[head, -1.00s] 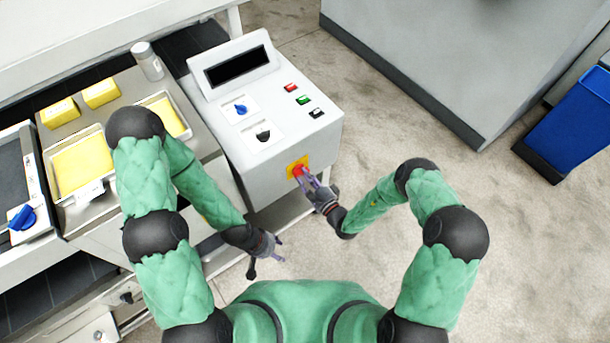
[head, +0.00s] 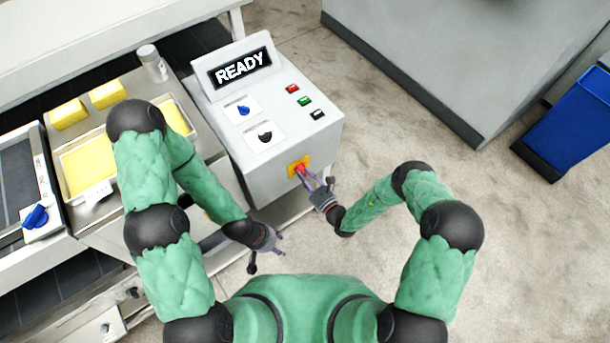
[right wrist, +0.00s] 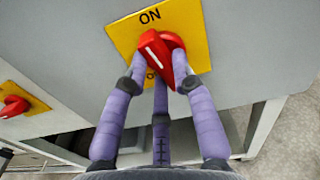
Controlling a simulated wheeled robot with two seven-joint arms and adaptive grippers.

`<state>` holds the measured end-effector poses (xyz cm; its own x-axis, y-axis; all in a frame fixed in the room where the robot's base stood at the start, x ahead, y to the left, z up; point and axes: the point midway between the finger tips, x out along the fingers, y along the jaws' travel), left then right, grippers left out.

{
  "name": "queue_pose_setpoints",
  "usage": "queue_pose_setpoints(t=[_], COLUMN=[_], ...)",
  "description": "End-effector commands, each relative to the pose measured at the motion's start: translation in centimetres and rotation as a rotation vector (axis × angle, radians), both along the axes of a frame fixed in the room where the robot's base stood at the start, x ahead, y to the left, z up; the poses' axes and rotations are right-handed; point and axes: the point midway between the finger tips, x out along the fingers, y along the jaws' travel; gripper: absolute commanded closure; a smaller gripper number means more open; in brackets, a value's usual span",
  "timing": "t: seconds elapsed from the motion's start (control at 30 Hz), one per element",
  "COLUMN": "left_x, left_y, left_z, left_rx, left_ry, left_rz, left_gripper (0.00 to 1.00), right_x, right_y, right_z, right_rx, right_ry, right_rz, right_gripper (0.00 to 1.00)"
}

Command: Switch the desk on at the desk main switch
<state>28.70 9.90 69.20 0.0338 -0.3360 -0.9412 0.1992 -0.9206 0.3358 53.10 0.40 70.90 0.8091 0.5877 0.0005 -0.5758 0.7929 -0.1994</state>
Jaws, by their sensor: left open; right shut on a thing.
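The desk (head: 285,140) is a grey box with a tilted display (head: 240,68) that reads READY. Its main switch is a red rotary knob (right wrist: 160,52) on a yellow plate (right wrist: 118,30) marked ON at the top; the plate also shows on the desk's front in the head view (head: 292,163). My right gripper (right wrist: 165,80) is shut on the red knob, with its purple fingers around it. The knob's white line points up, slightly left, toward ON. The lower label is partly hidden. My left gripper (head: 278,243) is open and empty, low in front of the desk.
A second red knob on a yellow plate (right wrist: 14,106) is at the left of the wrist view. The desk top has blue (head: 243,109) and black (head: 265,136) knobs and several buttons. A blue bin (head: 570,130) stands right on open floor.

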Motion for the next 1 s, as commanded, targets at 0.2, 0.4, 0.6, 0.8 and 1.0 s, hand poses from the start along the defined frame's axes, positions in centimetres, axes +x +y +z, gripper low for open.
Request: queue_pose_setpoints(t=[0.2,0.4,0.6,0.8,1.0], left_x=[-0.01,0.00,0.00,0.00,0.00], left_y=[-0.01,0.00,0.00,0.00,0.00], left_z=[0.37,0.51,0.54,0.54,0.54], left_rx=[0.000,0.000,0.000,0.000,0.000], left_ry=[0.000,0.000,0.000,0.000,0.000], left_rz=[0.000,0.000,0.000,0.000,0.000], left_gripper=[0.50,0.50,0.50,0.50,0.50], right_x=[-0.05,-0.06,-0.06,-0.08,-0.08], right_y=[-0.01,-0.02,-0.01,-0.01,0.00], right_z=[0.01,0.01,-0.02,-0.03,-0.02], right_rx=[0.099,0.153,0.173,0.176,0.176], right_ry=[0.076,0.115,0.129,0.132,0.132], right_rz=[-0.001,0.000,0.000,0.000,0.000], right_gripper=[1.00,1.00,1.00,1.00,0.65])
